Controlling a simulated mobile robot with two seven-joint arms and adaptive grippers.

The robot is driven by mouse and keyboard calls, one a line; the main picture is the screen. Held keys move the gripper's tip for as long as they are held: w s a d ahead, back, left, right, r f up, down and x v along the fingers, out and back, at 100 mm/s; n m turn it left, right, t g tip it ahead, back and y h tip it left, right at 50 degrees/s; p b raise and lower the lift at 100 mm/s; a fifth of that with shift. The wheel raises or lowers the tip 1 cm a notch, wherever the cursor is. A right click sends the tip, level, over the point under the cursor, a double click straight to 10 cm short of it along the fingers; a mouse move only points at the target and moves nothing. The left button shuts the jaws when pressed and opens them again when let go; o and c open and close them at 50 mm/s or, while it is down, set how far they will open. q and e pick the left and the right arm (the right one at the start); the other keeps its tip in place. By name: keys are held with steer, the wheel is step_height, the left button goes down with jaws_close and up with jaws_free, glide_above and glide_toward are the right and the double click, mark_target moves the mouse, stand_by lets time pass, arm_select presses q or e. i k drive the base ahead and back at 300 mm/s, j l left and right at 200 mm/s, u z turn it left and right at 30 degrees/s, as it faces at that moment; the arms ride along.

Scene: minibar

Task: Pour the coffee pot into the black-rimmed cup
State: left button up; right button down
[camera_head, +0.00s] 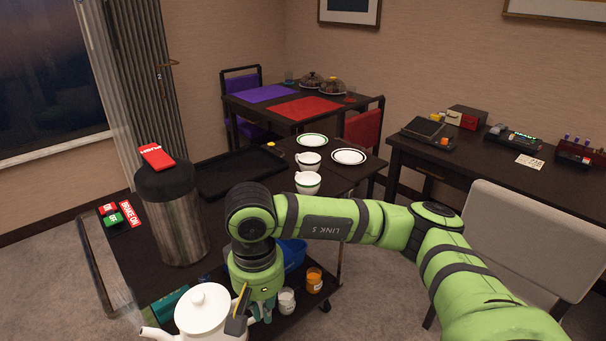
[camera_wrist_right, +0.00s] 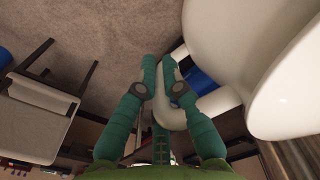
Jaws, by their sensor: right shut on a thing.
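The white coffee pot (camera_head: 203,314) is at the bottom of the head view, its spout toward the left and its lower part cut off by the frame. My right gripper (camera_head: 258,313) is shut on its handle. In the right wrist view, the teal fingers (camera_wrist_right: 159,68) close around the white handle (camera_wrist_right: 172,112), beside the pot's body (camera_wrist_right: 235,45). Two white cups stand on the cart: a farther cup (camera_head: 308,161) and a nearer cup (camera_head: 308,184). Their rim colours are too small to tell surely. The left gripper is not in view.
A green-rimmed plate (camera_head: 312,139) and a dark-rimmed plate (camera_head: 348,157) lie near the cups. A black tray (camera_head: 238,170) lies left of them. A tall metal canister (camera_head: 175,215) with a red item (camera_head: 157,155) on top stands left of my arm. Jars (camera_head: 314,280) stand lower down.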

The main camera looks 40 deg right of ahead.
mark_target(307, 164)
steer(key=i+l, duration=0.15)
steer(key=l, duration=0.2)
steer(key=i+l, duration=0.2)
steer(key=l, duration=0.15)
steer(key=i+l, duration=0.15)
steer(key=l, duration=0.2)
steer(key=i+l, duration=0.15)
steer(key=l, duration=0.25)
steer(key=i+l, duration=0.2)
steer(key=l, duration=0.15)
steer(key=i+l, duration=0.15)
steer(key=l, duration=0.2)
steer(key=i+l, duration=0.15)
steer(key=l, duration=0.2)
steer(key=i+l+u, duration=0.1)
steer(key=l, duration=0.25)
steer(key=i, duration=0.1)
